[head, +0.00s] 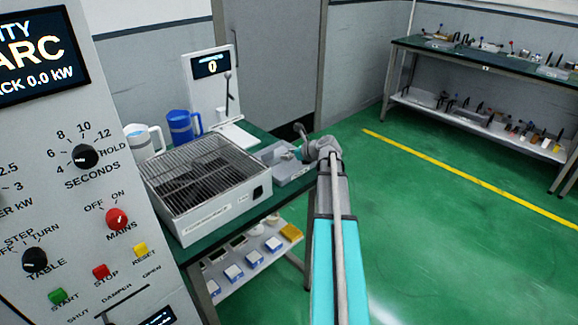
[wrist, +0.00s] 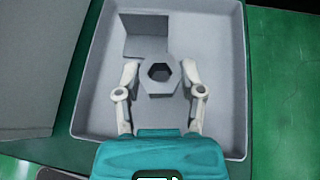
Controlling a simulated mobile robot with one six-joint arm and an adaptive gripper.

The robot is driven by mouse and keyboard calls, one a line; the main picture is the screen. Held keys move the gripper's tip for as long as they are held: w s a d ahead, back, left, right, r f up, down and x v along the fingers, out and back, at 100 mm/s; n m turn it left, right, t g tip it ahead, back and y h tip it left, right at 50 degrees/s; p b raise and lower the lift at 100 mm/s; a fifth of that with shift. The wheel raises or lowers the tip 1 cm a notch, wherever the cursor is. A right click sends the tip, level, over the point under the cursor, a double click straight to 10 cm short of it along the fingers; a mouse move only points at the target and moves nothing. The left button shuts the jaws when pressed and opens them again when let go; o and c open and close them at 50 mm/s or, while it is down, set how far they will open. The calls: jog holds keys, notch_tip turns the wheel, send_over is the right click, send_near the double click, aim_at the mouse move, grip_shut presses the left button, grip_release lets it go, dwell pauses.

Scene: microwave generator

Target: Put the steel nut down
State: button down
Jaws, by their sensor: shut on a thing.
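The steel nut (wrist: 173,87) is a grey hexagonal ring with a dark hole, seen in the middle of the wrist view. My gripper (wrist: 160,68) has a pale finger on either side of the nut and is shut on it. The nut is over the floor of a grey tray (wrist: 218,60); whether it touches the floor I cannot tell. In the head view my gripper (head: 298,152) is at the tray (head: 294,178) on the green bench, and the nut cannot be made out there.
A grey angled bracket (wrist: 145,38) stands in the tray just beyond the nut. A wire-topped box (head: 205,185) is left of the tray, with a blue jug (head: 181,127) and a display stand (head: 211,90) behind. The tray's right side is clear.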

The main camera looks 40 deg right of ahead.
dwell(0.3)
jog(key=shift+f+b, duration=1.85)
jog(key=shift+b, duration=0.05)
jog(key=shift+f, duration=0.2)
jog(key=shift+c, duration=1)
grip_release()
jog(key=shift+r, duration=0.1)
jog(key=shift+r, duration=0.1)
jog(key=shift+s+d+r+p, duration=0.1)
jog(key=shift+s+r+p, duration=0.3)
jog(key=shift+s, duration=0.15)
jog(key=p+v, duration=0.4)
jog(key=v, duration=0.5)
jog(key=shift+s+r+p, duration=0.15)
jog(key=shift+s+p, duration=0.2)
jog(key=shift+s+d+r, duration=0.15)
jog(key=shift+s, duration=0.3)
